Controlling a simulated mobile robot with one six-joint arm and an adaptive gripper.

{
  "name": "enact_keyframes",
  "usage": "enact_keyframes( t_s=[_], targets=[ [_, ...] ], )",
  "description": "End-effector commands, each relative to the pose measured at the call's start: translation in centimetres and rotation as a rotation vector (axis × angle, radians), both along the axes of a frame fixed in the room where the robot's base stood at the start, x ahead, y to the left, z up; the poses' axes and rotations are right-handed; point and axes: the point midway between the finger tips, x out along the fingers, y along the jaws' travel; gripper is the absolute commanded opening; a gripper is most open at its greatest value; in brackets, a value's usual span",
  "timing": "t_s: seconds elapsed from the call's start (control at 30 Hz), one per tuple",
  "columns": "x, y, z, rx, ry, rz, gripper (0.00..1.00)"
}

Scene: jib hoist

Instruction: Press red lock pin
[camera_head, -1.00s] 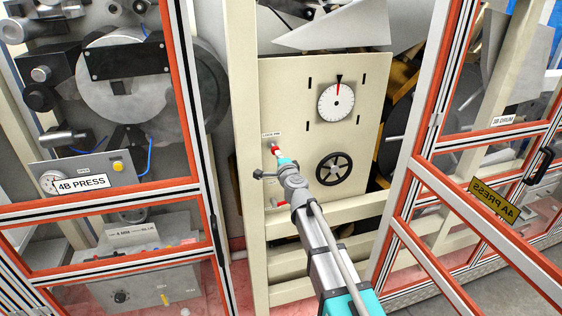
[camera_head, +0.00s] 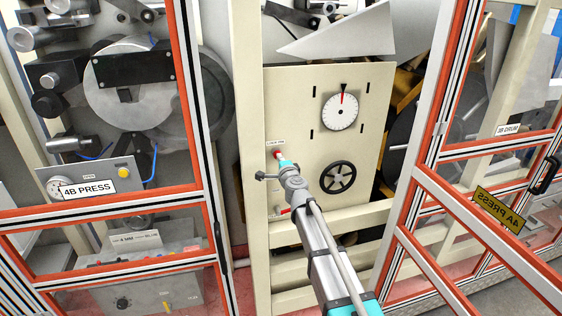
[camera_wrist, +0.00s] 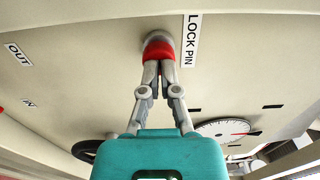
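In the wrist view the red pin (camera_wrist: 158,50) has a grey collar at the panel and stands beside the "LOCK PIN" label (camera_wrist: 191,40). My gripper (camera_head: 281,158) is at the pin in the head view. In the wrist view my gripper (camera_wrist: 158,63) has its fingers drawn together, with tips against the pin's front face. The pin is wider than the closed tips, and red shows around them.
A dial with a red pointer (camera_head: 340,111) and a black handwheel (camera_head: 338,177) are on the panel to the right. "OUT" (camera_wrist: 19,54) and "IN" (camera_wrist: 28,103) labels show in the wrist view. Orange-edged guard frames (camera_head: 200,150) stand on both sides.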

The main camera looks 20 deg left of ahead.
Motion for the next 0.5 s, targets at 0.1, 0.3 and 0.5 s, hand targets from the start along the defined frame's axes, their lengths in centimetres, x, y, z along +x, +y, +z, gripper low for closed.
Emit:
enact_keyframes(
  t_s=[0.1,0.3,0.5],
  targets=[
    [0.2,0.2,0.0,0.0,0.0,0.001,0.0],
    [0.0,-0.1,0.0,0.0,0.0,0.0,0.0],
    [-1.0,-1.2,0.1,0.001,-0.001,-0.001,0.0]
  ],
)
